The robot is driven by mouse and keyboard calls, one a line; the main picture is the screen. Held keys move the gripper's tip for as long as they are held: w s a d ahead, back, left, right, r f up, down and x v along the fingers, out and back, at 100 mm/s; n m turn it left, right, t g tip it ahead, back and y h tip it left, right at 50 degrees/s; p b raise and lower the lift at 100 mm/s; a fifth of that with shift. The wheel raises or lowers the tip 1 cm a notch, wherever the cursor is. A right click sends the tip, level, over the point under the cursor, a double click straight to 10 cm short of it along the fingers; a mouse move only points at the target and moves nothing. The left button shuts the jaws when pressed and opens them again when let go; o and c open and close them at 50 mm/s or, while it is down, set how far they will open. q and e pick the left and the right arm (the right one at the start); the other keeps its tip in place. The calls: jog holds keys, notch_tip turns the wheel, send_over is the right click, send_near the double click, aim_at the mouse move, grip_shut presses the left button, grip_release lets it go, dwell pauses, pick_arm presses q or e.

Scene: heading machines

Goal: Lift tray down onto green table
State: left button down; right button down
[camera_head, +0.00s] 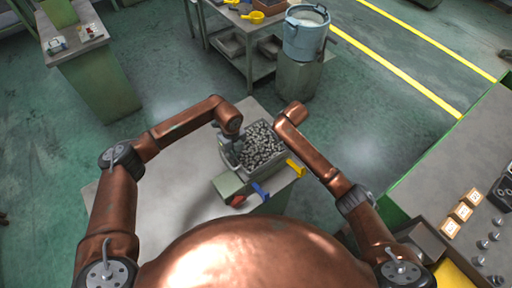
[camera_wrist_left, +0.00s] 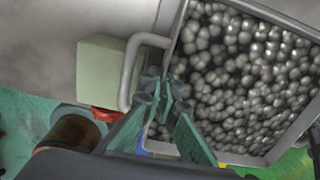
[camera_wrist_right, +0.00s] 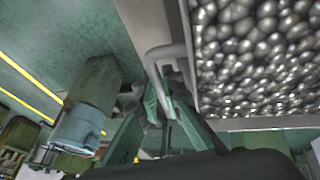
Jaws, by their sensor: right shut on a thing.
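The tray (camera_head: 280,160) is a grey metal bin full of small shiny metal parts, by the right end of a grey surface. It fills the right of the left wrist view (camera_wrist_left: 170,28) and right wrist view (camera_wrist_right: 190,50). My left gripper (camera_wrist_left: 164,82) is at its bent tube handle (camera_wrist_left: 131,60), with fingertips slightly apart between handle and tray wall. My right gripper (camera_wrist_right: 160,98) is shut on the opposite handle (camera_wrist_right: 152,62); in the head view my wrist hides it. A large green-sided table (camera_head: 425,170) stands at the right.
A pale green box (camera_head: 228,184) with a red part, a blue lever (camera_head: 260,191) and a yellow lever (camera_head: 296,168) are close to the tray. A blue bucket (camera_head: 303,40) stands behind. Wooden blocks (camera_head: 463,212) and metal pieces sit on the right table. Floor between is clear.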

pick_arm(q)
jog(key=shift+r, duration=0.2)
pick_arm(e)
jog(key=shift+w+r, duration=0.1)
jog(key=shift+r, duration=0.15)
